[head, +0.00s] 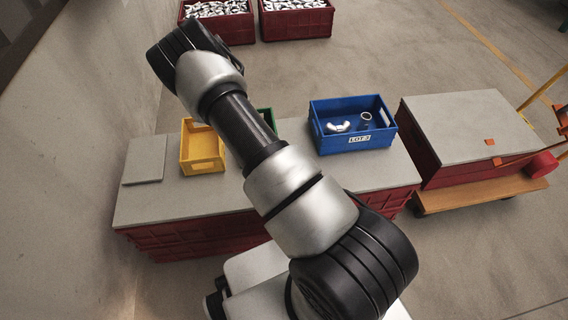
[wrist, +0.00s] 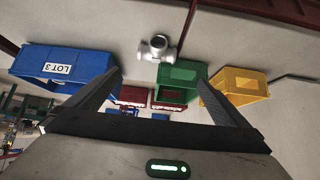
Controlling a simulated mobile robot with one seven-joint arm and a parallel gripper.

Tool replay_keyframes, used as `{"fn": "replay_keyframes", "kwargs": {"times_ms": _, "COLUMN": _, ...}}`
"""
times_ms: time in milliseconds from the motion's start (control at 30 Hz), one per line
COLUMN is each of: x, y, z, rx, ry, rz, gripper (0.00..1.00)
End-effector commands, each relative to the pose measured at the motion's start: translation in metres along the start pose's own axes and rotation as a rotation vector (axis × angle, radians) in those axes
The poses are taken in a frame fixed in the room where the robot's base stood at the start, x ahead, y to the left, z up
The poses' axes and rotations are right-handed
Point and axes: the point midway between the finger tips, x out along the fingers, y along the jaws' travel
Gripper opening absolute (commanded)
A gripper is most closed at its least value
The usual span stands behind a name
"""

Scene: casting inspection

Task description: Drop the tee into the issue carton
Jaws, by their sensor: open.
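The tee (wrist: 156,48) is a silver-grey pipe fitting. In the wrist view it lies on the grey bench top between a blue crate marked LOT 3 (wrist: 62,62) and a green bin (wrist: 182,76). The head view does not show it; my arm covers part of the bench there. My gripper (wrist: 160,79) is open, with nothing between its fingers, and the tee shows beyond the fingertips. No container is marked as the issue carton, so I cannot tell which it is. A yellow bin (head: 203,165) also stands on the bench.
The blue crate (head: 335,146) holds a silver fitting (head: 340,127) and a dark ring-shaped part (head: 365,120). The green bin (head: 268,116) is mostly behind my arm. A flat grey plate (head: 144,160) lies at the bench's left end. Red crates (head: 297,24) of castings stand behind.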

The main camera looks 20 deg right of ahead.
Motion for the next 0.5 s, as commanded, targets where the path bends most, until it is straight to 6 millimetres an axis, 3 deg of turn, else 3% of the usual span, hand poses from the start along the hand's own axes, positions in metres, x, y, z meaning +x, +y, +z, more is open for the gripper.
{"fn": "replay_keyframes", "kwargs": {"times_ms": 233, "x": 0.016, "y": 0.004, "z": 0.010, "rx": -0.017, "ry": 0.014, "rz": -0.011, "gripper": 1.00}}
{"fn": "replay_keyframes", "kwargs": {"times_ms": 500, "x": 0.075, "y": 0.004, "z": 0.010, "rx": -0.017, "ry": 0.014, "rz": -0.010, "gripper": 1.00}}
